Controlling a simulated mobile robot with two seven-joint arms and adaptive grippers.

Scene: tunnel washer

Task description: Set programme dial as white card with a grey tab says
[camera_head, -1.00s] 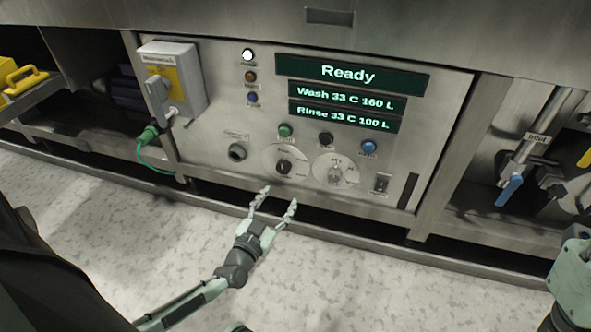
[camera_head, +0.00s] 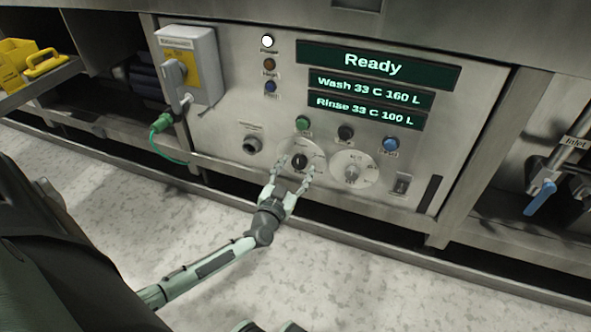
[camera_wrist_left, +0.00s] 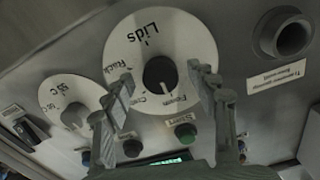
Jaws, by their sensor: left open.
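The programme dial is a white disc (camera_head: 310,147) with a black knob (camera_head: 299,162), low on the washer's panel. In the left wrist view the disc (camera_wrist_left: 190,42) reads "Lids", "Rack", "Foam" and a partly hidden word, around the black knob (camera_wrist_left: 158,73). A light mark shows on the knob's lower side; I cannot tell which word it points at. My left gripper (camera_head: 297,168) is open, its fingers on either side of the knob; contact is not clear. It also shows in the left wrist view (camera_wrist_left: 161,76). No white card with a grey tab is in view.
A temperature dial (camera_head: 352,170) sits just right, with a switch (camera_head: 401,184) beyond. Green (camera_head: 303,122), black (camera_head: 345,132) and blue (camera_head: 391,144) buttons sit above. A socket (camera_head: 252,145) is left. Screens (camera_head: 378,66) read "Ready", "Wash 33 C 160 L", "Rinse 33 C 100 L".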

